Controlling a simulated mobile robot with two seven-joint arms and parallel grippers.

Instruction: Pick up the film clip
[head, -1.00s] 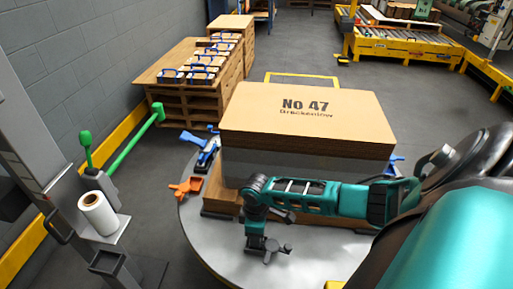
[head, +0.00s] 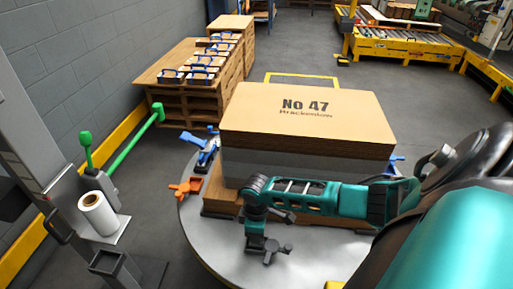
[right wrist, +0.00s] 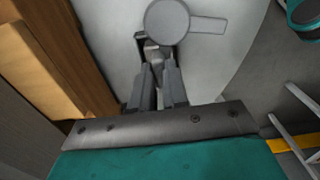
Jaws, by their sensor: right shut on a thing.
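A grey clip with a round disc end and a short bar (right wrist: 166,20) shows at the top of the right wrist view. In the head view it shows as a small dark grey piece (head: 277,251) low over the round grey table. My right gripper (head: 257,243) points down in front of the box and is shut on this clip. In the right wrist view the fingers (right wrist: 157,75) are close together with the clip's near end between them. I cannot tell whether the clip touches the table. My left gripper is not in view.
A large box marked No 47 (head: 300,118) stands on a wooden base on the round table (head: 215,240), just behind my gripper. An orange clamp (head: 186,188) and a blue one (head: 203,152) lie at its left. A paper roll (head: 98,213) stands at far left.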

